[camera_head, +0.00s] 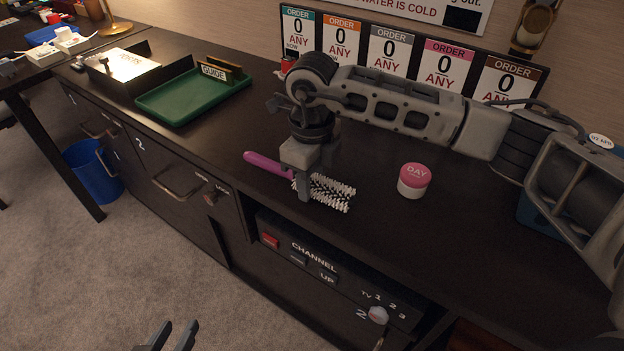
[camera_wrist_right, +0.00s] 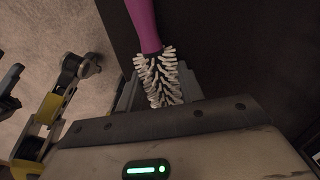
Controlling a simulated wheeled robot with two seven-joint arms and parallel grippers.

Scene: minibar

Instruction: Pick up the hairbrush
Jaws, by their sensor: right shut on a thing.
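The hairbrush (camera_head: 268,164) has a magenta handle and a round head of white bristles, and lies along the front part of the dark counter in the head view. My right gripper (camera_head: 304,188) comes down on it from above and is shut on it where the handle meets the bristles. In the right wrist view the hairbrush (camera_wrist_right: 146,28) runs up from the jaws, with its bristles partly hidden by the gripper body. I cannot tell whether it is clear of the counter. My left gripper (camera_head: 172,338) shows two parted fingertips at the bottom edge, low over the floor, open and empty.
A pink-lidded jar (camera_head: 413,181) stands on the counter (camera_head: 225,135) right of the hairbrush. A green tray (camera_head: 190,97) and a black box of papers (camera_head: 125,70) are further left. Order signs (camera_head: 388,55) line the back. A channel panel (camera_head: 330,275) is below the counter edge.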

